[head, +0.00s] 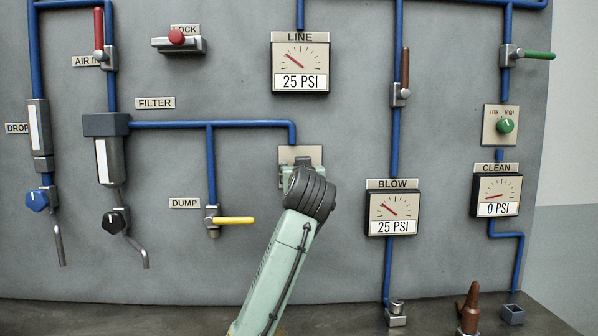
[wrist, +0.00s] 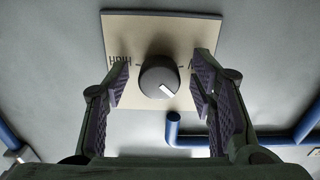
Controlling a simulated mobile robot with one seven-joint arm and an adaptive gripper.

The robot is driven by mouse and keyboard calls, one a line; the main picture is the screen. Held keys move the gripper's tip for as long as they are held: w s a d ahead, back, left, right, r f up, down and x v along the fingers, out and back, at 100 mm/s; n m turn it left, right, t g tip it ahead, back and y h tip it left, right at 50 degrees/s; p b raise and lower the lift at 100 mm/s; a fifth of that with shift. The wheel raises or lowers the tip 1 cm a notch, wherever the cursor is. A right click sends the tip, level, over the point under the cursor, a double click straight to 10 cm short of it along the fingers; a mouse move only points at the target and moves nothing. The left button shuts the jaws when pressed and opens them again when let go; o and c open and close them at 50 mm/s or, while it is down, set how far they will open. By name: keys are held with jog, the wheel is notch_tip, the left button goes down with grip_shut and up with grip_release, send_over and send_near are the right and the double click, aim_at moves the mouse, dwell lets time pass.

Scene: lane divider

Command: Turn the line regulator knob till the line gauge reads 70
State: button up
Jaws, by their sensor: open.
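The line gauge (head: 300,62) in the head view reads 25 PSI, its red needle pointing up and left. The regulator plate (head: 300,152) is below it, mostly hidden by my arm. In the wrist view the dark round knob (wrist: 158,77) sits on that plate (wrist: 150,24), with HIGH upside down on the left. Its white mark points to the lower right. My gripper (wrist: 160,80) is open, one finger on each side of the knob with gaps between. In the head view my wrist hides the knob and fingers.
The blow gauge (head: 393,208) reads 25 PSI and the clean gauge (head: 496,195) reads 0 PSI. A yellow dump lever (head: 235,220) is left of my arm. A blue pipe (wrist: 172,132) runs close to the plate. The panel between arm and blow gauge is clear.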

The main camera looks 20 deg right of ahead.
jog(key=shift+s+r, duration=0.1)
jog(key=shift+s, duration=0.05)
jog(key=shift+c, duration=0.3)
jog(key=c, duration=1.1)
jog(key=shift+m, duration=0.3)
jog(key=m, duration=1.9)
jog(key=shift+a+r, duration=0.2)
jog(key=shift+r, duration=0.05)
jog(key=shift+m, duration=0.3)
